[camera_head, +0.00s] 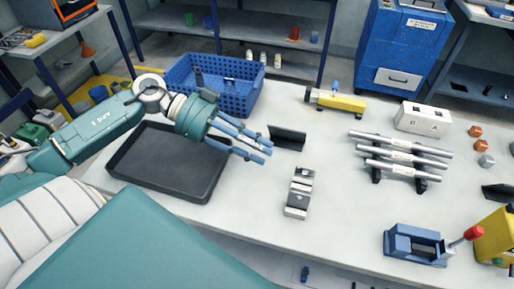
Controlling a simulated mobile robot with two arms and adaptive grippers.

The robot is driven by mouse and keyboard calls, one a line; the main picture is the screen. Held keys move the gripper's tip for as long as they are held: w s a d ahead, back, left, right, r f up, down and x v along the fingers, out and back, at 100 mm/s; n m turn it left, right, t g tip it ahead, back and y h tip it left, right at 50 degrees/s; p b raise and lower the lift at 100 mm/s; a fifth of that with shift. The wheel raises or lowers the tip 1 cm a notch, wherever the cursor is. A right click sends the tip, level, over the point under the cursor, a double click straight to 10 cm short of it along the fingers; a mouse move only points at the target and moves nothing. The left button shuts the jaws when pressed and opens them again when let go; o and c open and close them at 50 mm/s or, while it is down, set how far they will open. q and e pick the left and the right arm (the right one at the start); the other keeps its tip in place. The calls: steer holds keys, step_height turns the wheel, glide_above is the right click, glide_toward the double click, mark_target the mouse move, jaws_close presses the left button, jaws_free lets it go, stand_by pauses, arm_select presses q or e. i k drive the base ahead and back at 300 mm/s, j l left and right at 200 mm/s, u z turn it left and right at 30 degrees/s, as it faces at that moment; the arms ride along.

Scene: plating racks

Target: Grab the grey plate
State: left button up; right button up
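A dark grey plate (287,138) stands tilted on the white table near its middle. A small stand with light metallic and dark parts (299,188) is in front of it; I cannot tell whether this also holds a grey plate. My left gripper (266,151) reaches in from the left over the black tray, its blue fingers apart and pointing right. Its fingertips are just left of the dark plate, and nothing shows between them. The gap between fingertips and plate in depth is hard to judge. My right gripper is not in view.
A black tray (125,165) lies under my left arm, with a blue basket (230,105) behind it. A rack of metal rods (400,157), a yellow tool (340,102), a white box (424,117) and a blue fixture (415,243) stand to the right. The table between is clear.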

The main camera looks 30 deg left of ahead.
mark_target(301, 204)
steer(key=k+j, duration=0.1)
steer(key=j, duration=0.45)
steer(key=k+j, duration=0.1)
steer(key=j, duration=0.45)
steer(key=k+j, duration=0.1)
steer(key=j, duration=0.4)
steer(key=k+j, duration=0.1)
steer(key=j, duration=0.45)
